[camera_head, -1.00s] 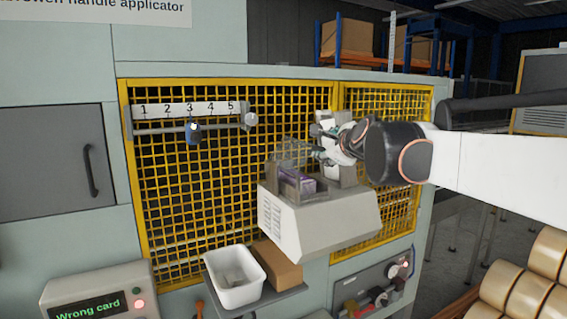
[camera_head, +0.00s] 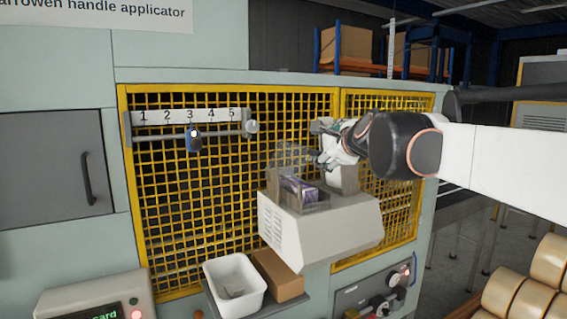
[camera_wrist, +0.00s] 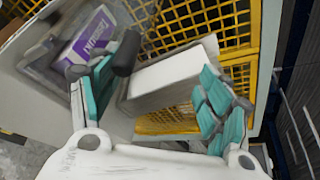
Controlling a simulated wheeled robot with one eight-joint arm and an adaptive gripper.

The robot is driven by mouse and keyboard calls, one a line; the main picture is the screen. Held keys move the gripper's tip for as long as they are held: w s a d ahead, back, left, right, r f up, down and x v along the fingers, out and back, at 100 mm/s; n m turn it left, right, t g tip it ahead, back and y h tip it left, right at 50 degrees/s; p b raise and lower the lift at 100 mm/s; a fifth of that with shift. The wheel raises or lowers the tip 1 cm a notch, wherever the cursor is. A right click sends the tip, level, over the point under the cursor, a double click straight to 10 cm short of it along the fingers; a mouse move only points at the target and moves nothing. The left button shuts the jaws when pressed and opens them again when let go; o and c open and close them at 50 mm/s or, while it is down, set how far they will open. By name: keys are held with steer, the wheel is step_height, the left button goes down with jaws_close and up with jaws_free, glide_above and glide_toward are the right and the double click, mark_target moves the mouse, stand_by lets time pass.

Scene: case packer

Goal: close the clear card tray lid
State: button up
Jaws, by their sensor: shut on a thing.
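The card tray (camera_head: 318,222) is a pale grey housing in front of the yellow mesh. A purple and white card pack (camera_head: 299,188) sits in its clear-walled bay; it also shows in the wrist view (camera_wrist: 92,38). The clear lid (camera_head: 292,153) is hard to make out; it is tilted above the bay, not flat on it. My gripper (camera_head: 322,150) is at the lid's right side. In the wrist view its teal fingers (camera_wrist: 160,78) stand well apart, with a dark knob (camera_wrist: 127,53) beside the left one. The exact contact with the lid is unclear.
A white upright block (camera_head: 341,174) stands on the housing just below my gripper. A white bin (camera_head: 234,283) and a brown box (camera_head: 278,273) sit on the shelf below. A numbered rail (camera_head: 190,122) is at the left. Yellow mesh (camera_head: 225,205) lies close behind.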

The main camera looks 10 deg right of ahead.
steer(key=shift+s+d+r, duration=0.1)
steer(key=shift+s+d, duration=0.05)
steer(key=shift+s, duration=0.35)
steer(key=shift+s+d+r, duration=0.1)
steer(key=shift+s, duration=0.35)
steer(key=shift+c, duration=1)
steer(key=s, duration=0.2)
steer(key=s+d, duration=0.1)
steer(key=s, duration=0.1)
steer(key=shift+d, duration=0.1)
steer(key=shift+c, duration=1)
steer(key=s+a+f+p, duration=0.1)
steer(key=s+p, duration=0.1)
steer(key=s, duration=0.7)
steer(key=shift+a+f, duration=0.2)
steer(key=shift+f, duration=0.1)
steer(key=shift+s, duration=0.1)
